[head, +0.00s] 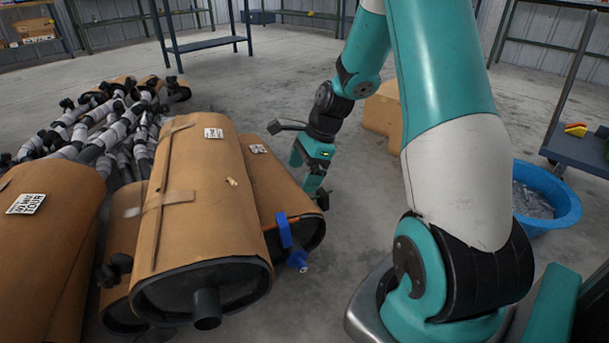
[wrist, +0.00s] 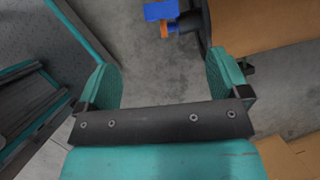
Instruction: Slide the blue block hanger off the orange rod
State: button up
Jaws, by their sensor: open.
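The blue block hanger (head: 284,231) is at the near end of a cardboard-wrapped muffler, with a lower blue part (head: 297,260) hanging below. It also shows at the top of the wrist view (wrist: 160,10), partly cut off. The orange rod (head: 270,226) shows as a short piece beside the hanger, and as a small orange patch (wrist: 164,31) in the wrist view. My gripper (head: 308,178) is above and behind the hanger, beside the muffler's right side. Its two teal fingers (wrist: 163,78) are apart with nothing between them.
Wrapped mufflers (head: 205,200) fill the left, with the rightmost one (head: 275,185) closest to my gripper. A blue tub (head: 545,205) stands at right, and a cardboard box (head: 383,112) sits behind my arm. Bare concrete floor (head: 345,240) lies right of the hanger.

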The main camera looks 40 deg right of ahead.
aim_at(284, 218)
jog(key=b+x, duration=0.9)
jog(key=x, duration=0.8)
jog(key=shift+d+f+b, duration=0.1)
jog(key=shift+f+b, duration=0.2)
jog(key=shift+b, duration=0.1)
jog(key=shift+c, duration=0.2)
jog(key=c, duration=1)
jog(key=shift+o, duration=0.2)
jog(key=shift+r+p, duration=0.2)
jog(key=shift+p, duration=0.5)
jog(key=shift+s+d, duration=0.1)
jog(key=shift+s+d+p, duration=0.65)
jog(key=shift+d, duration=0.65)
jog(key=shift+s+d+p, duration=0.65)
jog(key=shift+d+p, duration=0.05)
jog(key=shift+d, duration=0.65)
jog(key=shift+s+d+p, duration=0.65)
jog(key=shift+d, duration=0.65)
